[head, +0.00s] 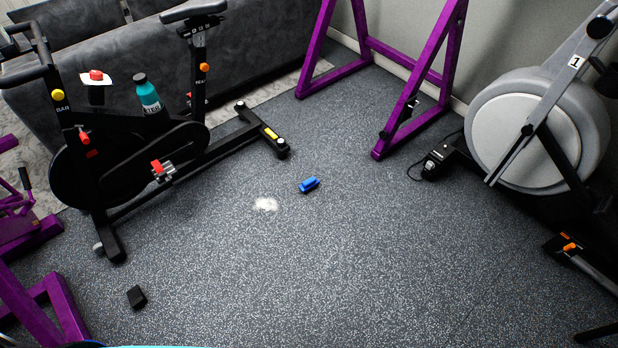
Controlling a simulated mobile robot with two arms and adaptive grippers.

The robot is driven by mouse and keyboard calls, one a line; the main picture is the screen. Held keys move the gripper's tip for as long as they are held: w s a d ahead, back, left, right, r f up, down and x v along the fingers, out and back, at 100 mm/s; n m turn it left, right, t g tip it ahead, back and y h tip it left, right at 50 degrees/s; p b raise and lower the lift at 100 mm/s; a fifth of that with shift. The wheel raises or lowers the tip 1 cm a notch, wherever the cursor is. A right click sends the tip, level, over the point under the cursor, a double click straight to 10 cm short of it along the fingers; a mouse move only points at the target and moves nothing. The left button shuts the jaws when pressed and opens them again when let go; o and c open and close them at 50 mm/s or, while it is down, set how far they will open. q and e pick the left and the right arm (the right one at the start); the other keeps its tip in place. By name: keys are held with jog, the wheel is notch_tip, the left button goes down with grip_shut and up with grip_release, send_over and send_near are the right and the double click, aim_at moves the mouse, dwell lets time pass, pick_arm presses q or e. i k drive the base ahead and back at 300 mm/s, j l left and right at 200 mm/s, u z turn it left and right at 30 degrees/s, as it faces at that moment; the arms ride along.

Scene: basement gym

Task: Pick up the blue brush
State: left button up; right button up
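A small blue object (309,185), which looks like the blue brush, lies on the speckled grey floor near the middle of the head view. It is too small to make out bristles or a handle clearly. Neither of my grippers shows in the head view.
A black exercise bike (130,165) stands at the left. A purple frame (420,75) is at the back. A rowing machine (535,125) is at the right. A small black block (137,297) lies at the lower left. The floor in front is clear.

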aim_at(310, 183)
jog(key=i+l+u, duration=0.1)
jog(key=i, duration=0.4)
jog(key=i+l+u, duration=0.1)
jog(key=i+l, duration=0.2)
jog(key=i, duration=0.25)
jog(key=i+l, duration=0.3)
jog(key=i, duration=0.2)
jog(key=j+u, duration=0.05)
